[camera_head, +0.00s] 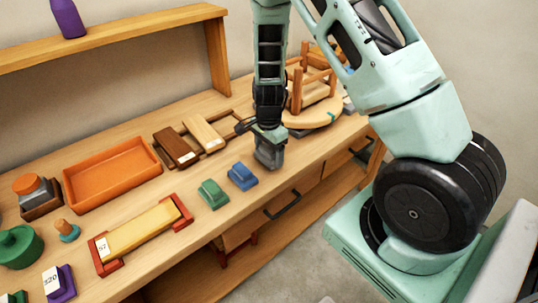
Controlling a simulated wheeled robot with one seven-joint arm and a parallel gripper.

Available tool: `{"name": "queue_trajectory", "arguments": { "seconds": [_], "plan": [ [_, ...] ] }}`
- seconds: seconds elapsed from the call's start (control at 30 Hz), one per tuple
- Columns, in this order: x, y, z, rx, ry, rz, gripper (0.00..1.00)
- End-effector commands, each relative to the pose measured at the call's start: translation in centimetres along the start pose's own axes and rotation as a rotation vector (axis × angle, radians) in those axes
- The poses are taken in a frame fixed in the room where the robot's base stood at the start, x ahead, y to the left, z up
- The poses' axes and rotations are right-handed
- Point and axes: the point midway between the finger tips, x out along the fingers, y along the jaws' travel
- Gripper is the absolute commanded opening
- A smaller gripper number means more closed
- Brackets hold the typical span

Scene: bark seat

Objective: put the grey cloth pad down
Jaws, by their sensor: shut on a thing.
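My gripper (268,137) points down over the right part of the workbench (340,142), near its front edge. It is shut on a grey block-like thing, the grey cloth pad (269,156), whose top is partly hidden by the fingers. The pad is to the right of a blue pad-like block (242,176) and apart from it. I cannot tell whether the pad's underside touches the bench top.
A green block (212,194) lies left of the blue one. An upturned wooden stool (312,112) stands behind and right of my gripper. Dark and pale wood pieces (176,148), an orange tray (110,174) and a red-ended yellow holder (142,232) lie further left.

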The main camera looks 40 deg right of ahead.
Motion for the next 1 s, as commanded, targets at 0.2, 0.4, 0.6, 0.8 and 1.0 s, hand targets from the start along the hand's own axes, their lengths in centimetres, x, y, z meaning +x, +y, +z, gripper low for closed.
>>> {"name": "queue_trajectory", "arguments": {
  "seconds": [0.2, 0.4, 0.6, 0.8, 1.0],
  "plan": [
    [1.8, 0.0, 0.0, 0.0, 0.0, 0.0, 0.55],
    [1.8, 0.0, 0.0, 0.0, 0.0, -0.001, 0.55],
    [2.1, 0.0, 0.0, -0.001, 0.0, 0.0, 0.93],
    [2.1, 0.0, 0.0, 0.0, 0.0, 0.0, 0.98],
    [1.5, -0.1, 0.0, -0.001, 0.001, -0.002, 0.98]
  ]
}}
